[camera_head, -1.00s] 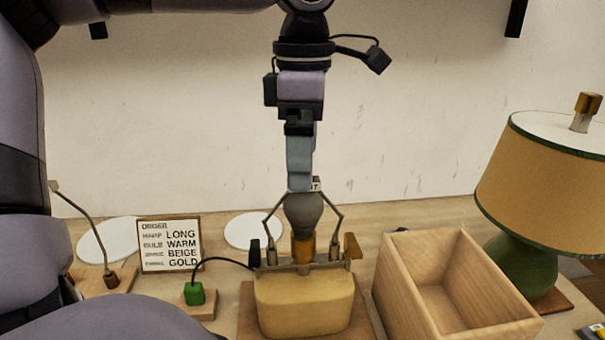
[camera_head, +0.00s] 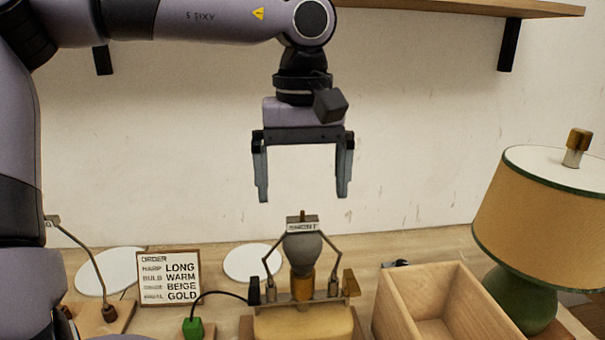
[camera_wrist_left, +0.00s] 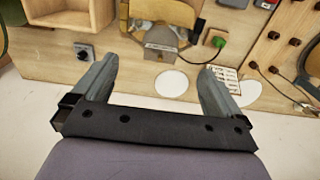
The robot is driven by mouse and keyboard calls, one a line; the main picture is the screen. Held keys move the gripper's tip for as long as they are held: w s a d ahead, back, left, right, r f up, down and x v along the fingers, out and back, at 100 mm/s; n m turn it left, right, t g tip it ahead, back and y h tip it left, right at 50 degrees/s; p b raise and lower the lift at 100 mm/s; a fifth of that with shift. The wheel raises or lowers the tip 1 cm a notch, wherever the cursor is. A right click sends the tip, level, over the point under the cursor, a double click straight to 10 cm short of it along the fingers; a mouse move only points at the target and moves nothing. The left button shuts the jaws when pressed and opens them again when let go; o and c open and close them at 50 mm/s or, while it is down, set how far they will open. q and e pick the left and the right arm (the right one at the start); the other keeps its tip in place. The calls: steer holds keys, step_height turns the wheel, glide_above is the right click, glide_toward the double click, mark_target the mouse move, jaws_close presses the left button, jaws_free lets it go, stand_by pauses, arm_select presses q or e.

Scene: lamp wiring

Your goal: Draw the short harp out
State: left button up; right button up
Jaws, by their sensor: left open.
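The short harp (camera_head: 302,228) stands upright on the lamp base (camera_head: 290,323), its bent wire legs on both sides of a grey bulb (camera_head: 302,252). Its top carries a label reading SHORT. The label also shows in the left wrist view (camera_wrist_left: 160,47), beyond the fingertips. The harp's feet are at a metal crossbar with a brass-coloured knob at the right end. My left gripper (camera_head: 302,197) is open and empty, pointing down a little above the harp's top, with one finger to each side of it. My right gripper is out of view.
An open wooden box (camera_head: 390,308) stands right of the lamp base. A lamp with a beige shade (camera_head: 535,205) is further right. An order card (camera_head: 169,278), a green block (camera_head: 193,328) and white discs (camera_head: 252,263) are left. A shelf (camera_head: 460,8) hangs above.

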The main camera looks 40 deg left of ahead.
mark_target(301, 216)
arm_select(q)
step_height(301, 216, down, 7)
steer(key=shift+r, duration=0.1)
stand_by(0.3)
steer(key=shift+s, duration=0.1)
steer(key=c, duration=1.1)
steer(key=shift+r+p, duration=0.4)
steer(key=shift+r, duration=0.15)
steer(key=c, duration=0.4)
steer(key=shift+r+p, duration=0.35)
steer(key=shift+r, duration=0.05)
jaws_close()
steer(key=shift+r+p, duration=2.05)
steer(key=shift+r, duration=0.6)
